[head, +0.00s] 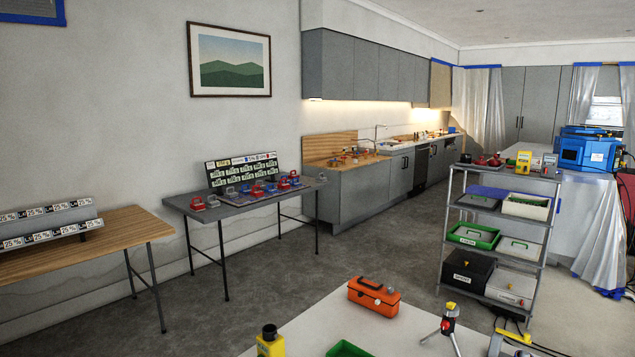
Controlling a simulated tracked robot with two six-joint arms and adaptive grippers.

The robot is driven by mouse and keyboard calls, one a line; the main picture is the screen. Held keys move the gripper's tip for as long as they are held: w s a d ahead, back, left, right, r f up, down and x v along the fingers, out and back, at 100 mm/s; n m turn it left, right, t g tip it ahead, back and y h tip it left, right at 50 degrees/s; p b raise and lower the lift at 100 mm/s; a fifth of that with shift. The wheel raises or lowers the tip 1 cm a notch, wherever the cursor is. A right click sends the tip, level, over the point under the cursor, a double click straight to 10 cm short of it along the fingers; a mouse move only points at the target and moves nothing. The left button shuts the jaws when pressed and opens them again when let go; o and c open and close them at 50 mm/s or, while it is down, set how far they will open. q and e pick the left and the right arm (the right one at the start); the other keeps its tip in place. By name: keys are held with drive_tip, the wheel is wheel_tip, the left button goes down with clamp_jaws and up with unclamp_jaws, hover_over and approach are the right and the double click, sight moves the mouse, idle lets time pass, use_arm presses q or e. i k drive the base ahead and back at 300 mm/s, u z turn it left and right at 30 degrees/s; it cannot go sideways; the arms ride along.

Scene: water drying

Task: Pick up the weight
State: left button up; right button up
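Several small red and blue pieces with handles (262,188) stand on the dark grey table (205,222) against the left wall. They may be weights, but they are too small to tell. More red pieces (488,160) sit on top of the metal shelf rack at the right. No piece is plainly marked as the weight. Neither of my grippers shows in the head view.
A white table (310,330) in front holds an orange toolbox (374,296), a yellow device (270,342) and a small tripod (446,325). A wooden table (110,230) stands left. The shelf rack (545,240) holds bins. Grey floor (370,240) between is clear.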

sight(283, 187)
drive_tip(key=u, duration=0.15)
drive_tip(key=i, duration=0.15)
drive_tip(key=u, duration=1.2)
drive_tip(key=i, duration=3.9)
drive_tip(key=z, duration=0.85)
